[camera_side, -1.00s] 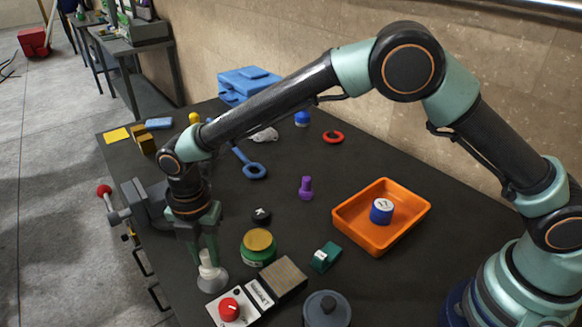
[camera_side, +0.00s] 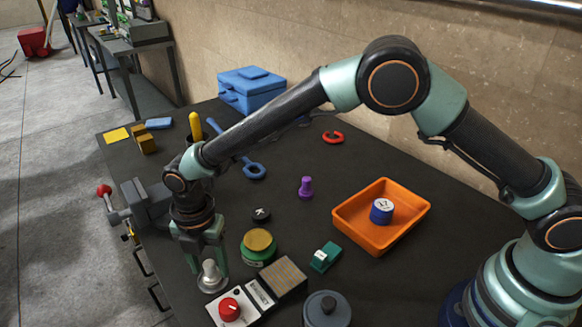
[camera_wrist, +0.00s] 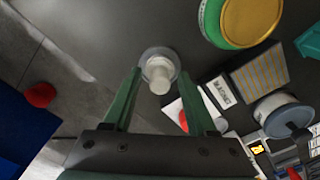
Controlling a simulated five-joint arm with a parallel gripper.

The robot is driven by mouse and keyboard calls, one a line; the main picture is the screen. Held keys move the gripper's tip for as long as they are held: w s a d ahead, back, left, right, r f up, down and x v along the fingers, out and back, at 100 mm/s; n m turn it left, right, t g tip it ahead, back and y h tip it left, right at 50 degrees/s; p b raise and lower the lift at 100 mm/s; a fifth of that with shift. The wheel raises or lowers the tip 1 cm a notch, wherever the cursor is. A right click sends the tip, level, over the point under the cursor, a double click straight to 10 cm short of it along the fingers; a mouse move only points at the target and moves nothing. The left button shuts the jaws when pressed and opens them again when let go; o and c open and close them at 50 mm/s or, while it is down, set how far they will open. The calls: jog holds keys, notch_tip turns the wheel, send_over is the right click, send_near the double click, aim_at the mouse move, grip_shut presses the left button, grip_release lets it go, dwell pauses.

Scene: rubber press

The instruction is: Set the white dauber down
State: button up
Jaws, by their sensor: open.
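The white dauber (camera_side: 211,274) has a wide round base and a narrower stem. In the side view it stands upright on the dark table, near the front edge, left of the control box with the red knob. My gripper (camera_side: 207,268) is over it, pointing down, with its two green fingers apart on either side of the stem. In the wrist view the dauber (camera_wrist: 160,80) shows between and just beyond the fingertips of my gripper (camera_wrist: 164,72), with gaps on both sides.
A green jar with a yellow lid (camera_side: 258,242) and the red-knob control box (camera_side: 238,306) stand close by on the right. A grey vise (camera_side: 148,198) is behind left. An orange tray (camera_side: 350,236) holds a blue-sided weight (camera_side: 381,211). A grey lidded pot (camera_side: 327,310) is in front.

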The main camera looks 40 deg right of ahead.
aim_at(208, 263)
notch_tip(208, 263, up, 12)
jog(key=w+d+r+m, duration=0.1)
jog(key=d+r+m, duration=0.4)
jog(key=d+r, duration=0.15)
jog(key=s+d+r+m+t, duration=0.2)
jog(key=s+d+m, duration=0.4)
jog(key=d+m, duration=0.4)
jog(key=s+d+r+m+t, duration=0.2)
jog(key=s+d+m, duration=0.4)
jog(key=d+m, duration=0.4)
jog(key=d+t, duration=0.1)
jog(key=d, duration=0.3)
jog(key=shift+d+r+m, duration=0.35)
jog(key=shift+d+m, duration=0.05)
jog(key=o, duration=0.4)
jog(key=shift+s+d+f+m+t, duration=0.3)
jog(key=shift+s+d+m, duration=0.1)
jog(key=shift+s+m, duration=0.15)
